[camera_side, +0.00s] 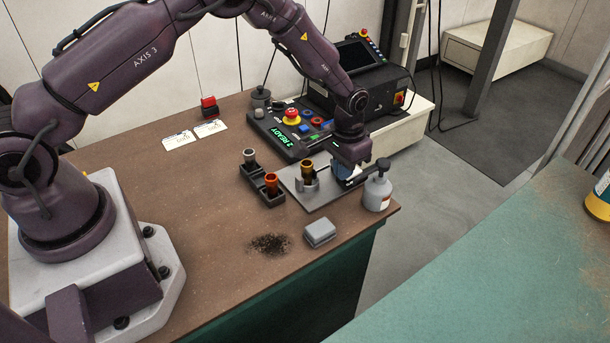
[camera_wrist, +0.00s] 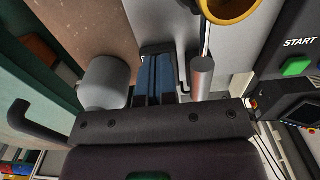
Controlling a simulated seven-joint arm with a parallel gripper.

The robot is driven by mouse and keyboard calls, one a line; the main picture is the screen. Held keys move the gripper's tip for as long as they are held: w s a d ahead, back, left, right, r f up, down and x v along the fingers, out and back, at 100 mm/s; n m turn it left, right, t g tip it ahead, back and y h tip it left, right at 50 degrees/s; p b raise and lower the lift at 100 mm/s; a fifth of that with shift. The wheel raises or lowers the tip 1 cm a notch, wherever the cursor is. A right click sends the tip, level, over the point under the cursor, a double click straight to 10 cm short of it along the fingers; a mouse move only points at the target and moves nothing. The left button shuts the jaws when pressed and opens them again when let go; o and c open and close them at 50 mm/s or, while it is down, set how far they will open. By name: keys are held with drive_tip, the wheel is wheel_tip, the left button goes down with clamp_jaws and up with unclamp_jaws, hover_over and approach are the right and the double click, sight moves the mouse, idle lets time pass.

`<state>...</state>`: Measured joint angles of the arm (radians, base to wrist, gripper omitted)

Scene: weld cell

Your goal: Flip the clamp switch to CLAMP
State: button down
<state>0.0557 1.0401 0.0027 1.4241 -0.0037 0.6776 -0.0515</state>
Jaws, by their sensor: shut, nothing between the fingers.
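My gripper (camera_side: 346,180) is shut and empty, pointing down over the right end of a light metal plate (camera_side: 318,200). In the wrist view its blue fingers (camera_wrist: 156,75) are together. A dark block (camera_wrist: 157,46) with a scrap of white marking shows at their tips; I cannot tell if it is the clamp switch or if they touch it. A silver cylinder with a thin rod (camera_wrist: 202,76) lies right of the fingers. On the plate, a grey clamp (camera_side: 304,181) stands around an amber-topped part (camera_side: 307,168). No CLAMP lettering is readable, and the switch position is hidden.
A grey pump bottle (camera_side: 377,190) stands close right of my gripper. A control panel (camera_side: 268,128) with a red mushroom button (camera_side: 292,115) and READY display lies behind. A dark rack (camera_side: 252,180) holds parts at left. A grey block (camera_side: 320,233) sits near the front edge.

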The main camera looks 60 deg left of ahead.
drive_tip(key=shift+f, duration=0.1)
wheel_tip(320, 180, up, 7)
idle(0.8)
drive_tip(key=s+a+r+t, duration=0.2)
drive_tip(key=s+r+t, duration=0.3)
drive_tip(key=s+r, duration=2)
drive_tip(key=s, duration=0.3)
drive_tip(key=shift+s+a+t, duration=0.25)
drive_tip(key=shift+a+t, duration=0.05)
